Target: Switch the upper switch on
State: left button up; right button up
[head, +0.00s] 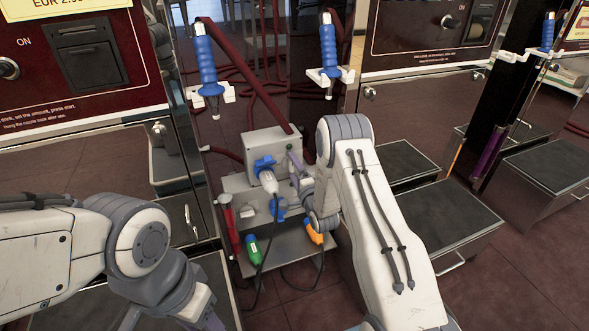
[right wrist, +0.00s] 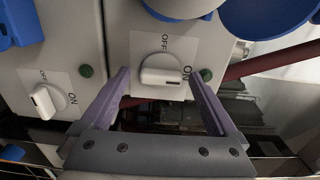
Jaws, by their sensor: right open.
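In the right wrist view two white rotary switches sit on grey boxes, each marked OFF and ON. One switch (right wrist: 162,70) is between the fingers of my right gripper (right wrist: 160,92), its handle lying roughly sideways, towards the ON side. The other switch (right wrist: 45,102) is to the left, outside the fingers. My right gripper is open, one finger on each side of the nearer switch; contact is unclear. In the head view this gripper (head: 295,170) is at the right side of the grey upper box (head: 262,143), partly hiding it. My left gripper (head: 208,318) is at the bottom edge, mostly cut off.
Blue plugs (head: 266,172) and cables are on the front of the stand, with green (head: 252,248) and orange (head: 314,234) connectors below. Blue-handled nozzles (head: 206,62) hang on both sides above. Red machine cabinets (head: 62,80) flank the stand. Low dark-topped steps (head: 440,215) are at the right.

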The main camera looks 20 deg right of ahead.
jog(key=s+p, duration=0.3)
jog(key=s, duration=0.7)
jog(key=shift+s+d, duration=0.15)
jog(key=shift+s, duration=0.1)
